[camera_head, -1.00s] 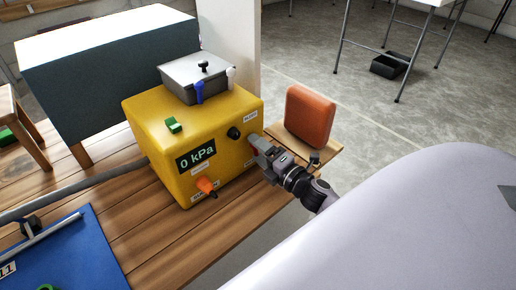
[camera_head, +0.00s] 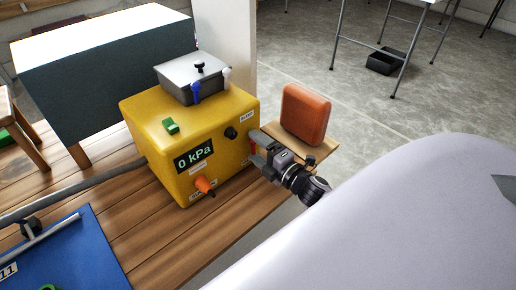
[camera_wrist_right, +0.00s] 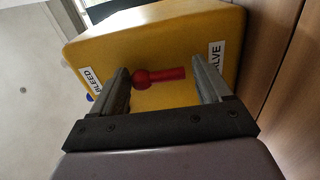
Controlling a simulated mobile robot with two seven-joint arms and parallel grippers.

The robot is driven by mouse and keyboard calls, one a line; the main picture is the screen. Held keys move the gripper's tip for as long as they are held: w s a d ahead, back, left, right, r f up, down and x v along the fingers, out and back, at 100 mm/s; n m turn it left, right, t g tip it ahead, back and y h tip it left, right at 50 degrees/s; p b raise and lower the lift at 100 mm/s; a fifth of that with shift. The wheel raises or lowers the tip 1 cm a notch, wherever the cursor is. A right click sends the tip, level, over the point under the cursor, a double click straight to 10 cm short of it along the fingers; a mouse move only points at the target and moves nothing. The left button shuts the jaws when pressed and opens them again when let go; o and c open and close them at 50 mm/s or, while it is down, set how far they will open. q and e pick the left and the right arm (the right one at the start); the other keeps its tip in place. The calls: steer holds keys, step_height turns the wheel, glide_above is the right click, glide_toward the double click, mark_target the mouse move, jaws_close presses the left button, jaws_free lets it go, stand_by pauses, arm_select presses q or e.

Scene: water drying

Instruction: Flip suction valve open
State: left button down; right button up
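The suction valve is a red lever with a round knob end (camera_wrist_right: 160,77) on the side of the yellow pump box (camera_wrist_right: 190,35). In the wrist view it lies crosswise between the fingers, between the labels "BLEED" and "VALVE". My right gripper (camera_wrist_right: 163,75) is open, one finger at each end of the lever; contact is not clear. In the head view the right gripper (camera_head: 259,148) is at the right face of the yellow box (camera_head: 225,115), with only a little red showing. The display (camera_head: 194,155) reads 0 kPa. My left gripper is not in view.
An orange-red block (camera_head: 305,114) stands just behind the right gripper. A blue mat (camera_head: 80,260) lies front left.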

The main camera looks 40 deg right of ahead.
steer(key=shift+o, duration=0.7)
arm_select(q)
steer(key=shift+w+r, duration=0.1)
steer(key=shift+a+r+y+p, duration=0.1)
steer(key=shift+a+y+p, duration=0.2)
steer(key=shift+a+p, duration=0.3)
arm_select(e)
steer(key=s, duration=0.7)
steer(key=shift+d, duration=0.3)
